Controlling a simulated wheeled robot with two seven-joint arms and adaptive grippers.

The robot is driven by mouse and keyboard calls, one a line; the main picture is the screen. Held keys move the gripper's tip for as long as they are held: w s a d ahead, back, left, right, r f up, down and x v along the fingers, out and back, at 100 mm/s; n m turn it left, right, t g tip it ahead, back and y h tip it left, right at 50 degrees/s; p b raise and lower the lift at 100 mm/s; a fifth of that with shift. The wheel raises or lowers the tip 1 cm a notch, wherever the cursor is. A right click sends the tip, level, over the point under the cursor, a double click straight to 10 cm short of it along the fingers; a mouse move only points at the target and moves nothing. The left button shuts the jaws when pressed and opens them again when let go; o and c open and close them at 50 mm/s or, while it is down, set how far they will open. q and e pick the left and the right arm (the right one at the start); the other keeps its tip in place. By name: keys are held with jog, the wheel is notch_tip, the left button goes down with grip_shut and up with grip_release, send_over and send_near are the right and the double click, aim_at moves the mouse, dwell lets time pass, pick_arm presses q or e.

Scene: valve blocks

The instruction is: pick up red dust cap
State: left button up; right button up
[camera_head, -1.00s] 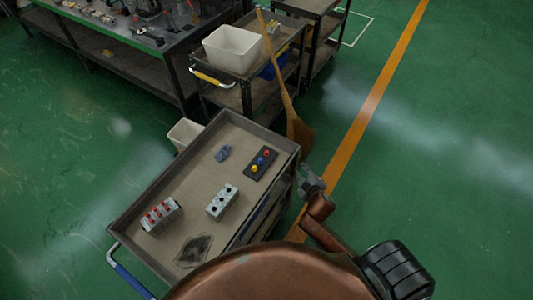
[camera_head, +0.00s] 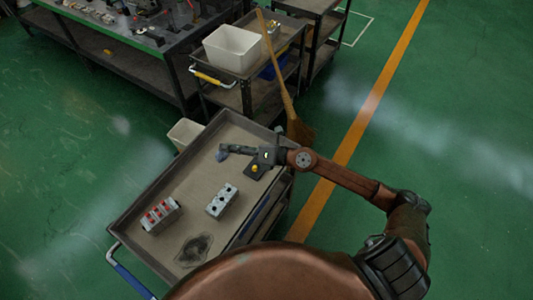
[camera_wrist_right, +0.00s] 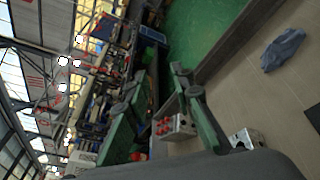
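My right gripper (camera_head: 231,150) reaches in from the right over the cart top, above the dark plate (camera_head: 250,173). In the right wrist view its two green fingers stand apart, so the gripper (camera_wrist_right: 158,80) is open with nothing between them. A yellow cap (camera_head: 255,168) shows on the plate. The red dust cap that stood on the plate is hidden behind my gripper and wrist, as is the blue cap. In the wrist view only an edge of the dark plate (camera_wrist_right: 314,116) shows, with no cap visible. My left gripper is not in view.
On the grey cart (camera_head: 205,180) stand a block with red tops (camera_head: 160,215) and a block with dark holes (camera_head: 222,200). A crumpled blue cloth (camera_head: 221,156) lies near my fingertips. A dark patch (camera_head: 195,250) is at the front. A broom (camera_head: 290,105) stands behind.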

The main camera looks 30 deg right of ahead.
jog(key=w+d+f+n+g+h, duration=0.1)
jog(key=d+f+n+g+h, duration=0.25)
jog(key=d+f, duration=0.5)
jog(key=w+d+f+n+g+h, duration=0.1)
jog(key=d+f+n+g+h, duration=0.3)
jog(key=d, duration=0.7)
jog(key=shift+m+t+h, duration=0.45)
jog(key=shift+t+h, duration=0.2)
jog(key=shift+t, duration=0.2)
jog(key=x, duration=0.8)
jog(key=shift+s+f+b, duration=0.15)
jog(key=shift+f+b, duration=0.05)
jog(key=shift+b, duration=0.2)
jog(key=shift+c, duration=0.4)
jog(key=c, duration=0.4)
